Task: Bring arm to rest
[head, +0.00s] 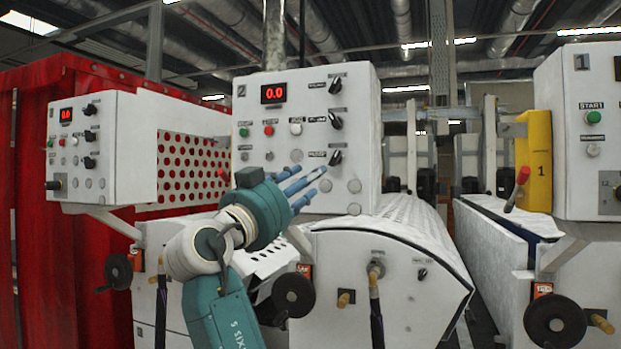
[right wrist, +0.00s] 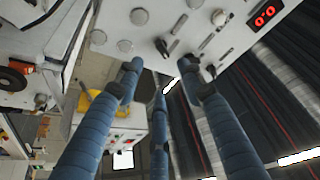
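My right gripper (head: 310,181) has blue fingers on a teal hand. In the head view it is in front of the lower part of the middle control panel (head: 355,110), pointing right. It also shows in the right wrist view (right wrist: 162,68), with its fingers spread apart and nothing between them. A black selector knob (right wrist: 163,48) of the panel appears just beyond the fingertips there; I cannot tell the exact gap. The same lowest knob shows in the head view (head: 335,158). My left gripper is not in view.
The middle panel has a red display (head: 273,93) reading 0.0. A white roller machine (head: 385,265) with a black handwheel (head: 293,295) stands below it. Another panel (head: 95,145) is at left by a red curtain (head: 35,240). A yellow post (head: 537,155) stands at right.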

